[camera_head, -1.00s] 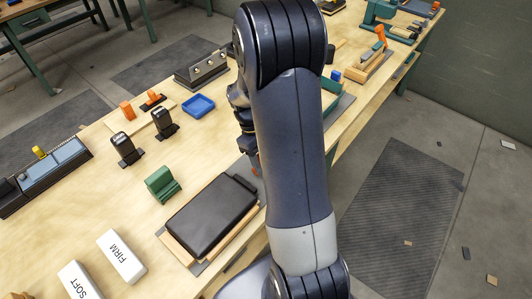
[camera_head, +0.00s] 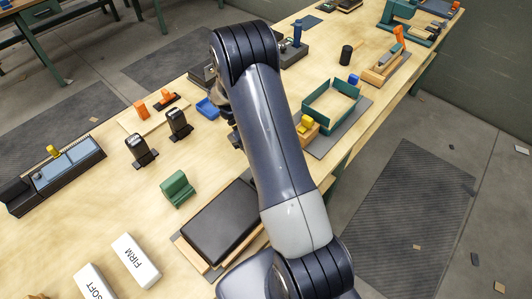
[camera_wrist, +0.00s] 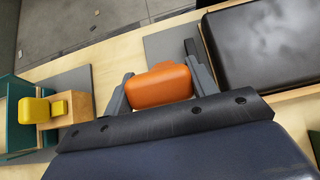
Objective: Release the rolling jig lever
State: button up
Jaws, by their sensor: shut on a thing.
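My gripper (camera_wrist: 160,72) shows in the wrist view, its two grey fingers shut on an orange block (camera_wrist: 158,86) with rounded edges. I cannot tell whether this block is loose or part of a lever. A teal-walled frame (camera_head: 345,119) stands on a grey mat, with a yellow knob (camera_head: 305,123) on a wooden block at its near left side. The knob also shows at the left of the wrist view (camera_wrist: 34,110), apart from my gripper. No part is clearly marked as the rolling jig lever. In the head view my arm hides the fingertips.
A black pad (camera_head: 222,222) on a wooden base lies beside my arm; it shows at the right in the wrist view (camera_wrist: 270,45). A green block (camera_head: 177,189), two dark upright pieces (camera_head: 179,123) and white FIRM (camera_head: 136,261) and SOFT blocks stand on the bench left of it.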

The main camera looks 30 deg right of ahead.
jog(key=shift+w+a+f, duration=0.15)
jog(key=shift+w+f, duration=0.05)
jog(key=shift+w, duration=0.25)
jog(key=o, duration=1.4)
jog(key=p+v, duration=0.4)
jog(key=v, duration=0.6)
jog(key=shift+w+a+r+p, duration=0.15)
jog(key=shift+w+r+p, duration=0.05)
jog(key=shift+r+p, duration=0.15)
jog(key=shift+s+f, duration=0.1)
jog(key=shift+f, duration=0.05)
jog(key=b+x, duration=0.5)
jog(key=x, duration=0.5)
jog(key=shift+s+f, duration=0.2)
jog(key=shift+f, duration=0.05)
jog(key=shift+s+d+r, duration=0.1)
jog(key=shift+d, duration=0.1)
